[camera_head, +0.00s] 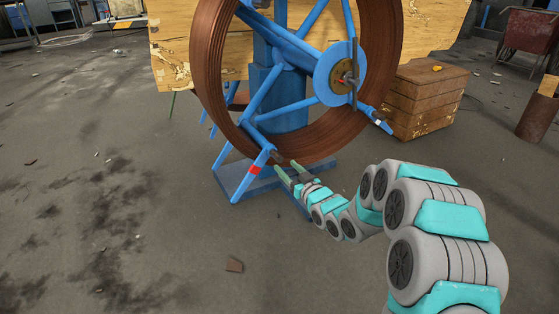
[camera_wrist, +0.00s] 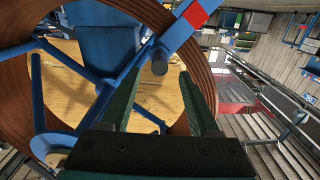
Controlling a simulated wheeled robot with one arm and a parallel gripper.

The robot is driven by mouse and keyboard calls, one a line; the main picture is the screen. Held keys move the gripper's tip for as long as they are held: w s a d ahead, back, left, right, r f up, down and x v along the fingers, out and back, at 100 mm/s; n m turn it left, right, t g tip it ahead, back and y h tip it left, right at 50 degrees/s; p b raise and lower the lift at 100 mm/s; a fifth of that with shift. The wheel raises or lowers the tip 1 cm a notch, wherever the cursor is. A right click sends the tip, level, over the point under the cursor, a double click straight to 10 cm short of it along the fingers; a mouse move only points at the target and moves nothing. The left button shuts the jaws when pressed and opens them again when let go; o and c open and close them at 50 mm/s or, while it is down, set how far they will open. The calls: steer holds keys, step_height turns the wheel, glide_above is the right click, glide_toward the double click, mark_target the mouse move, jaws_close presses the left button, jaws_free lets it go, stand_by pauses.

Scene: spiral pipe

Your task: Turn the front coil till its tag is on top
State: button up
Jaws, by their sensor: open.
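The front coil (camera_head: 222,75) is a brown ring on a blue spoked wheel with a round hub (camera_head: 340,74). A red tag (camera_head: 255,170) is on the end of the lower-left blue spoke, near the coil's bottom. My gripper (camera_head: 286,170) is open at the coil's lower edge, just right of that spoke. In the wrist view the red tag (camera_wrist: 195,14) is at the top, and a dark round peg (camera_wrist: 159,62) on the spoke lies between the fingertips (camera_wrist: 160,72). I cannot tell whether the fingers touch it.
A blue stand base (camera_head: 280,176) is on the floor below the coil. A wooden crate (camera_head: 425,97) stands to the right, with a rusty cylinder (camera_head: 538,115) further right. Light wooden boards (camera_head: 435,30) are behind. The floor at left is mostly clear, with small debris (camera_head: 234,264).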

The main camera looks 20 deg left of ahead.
mark_target(280, 160)
steer(key=shift+b+x, duration=0.3)
steer(key=shift+x, duration=2.55)
steer(key=shift+r, duration=0.1)
jaws_close()
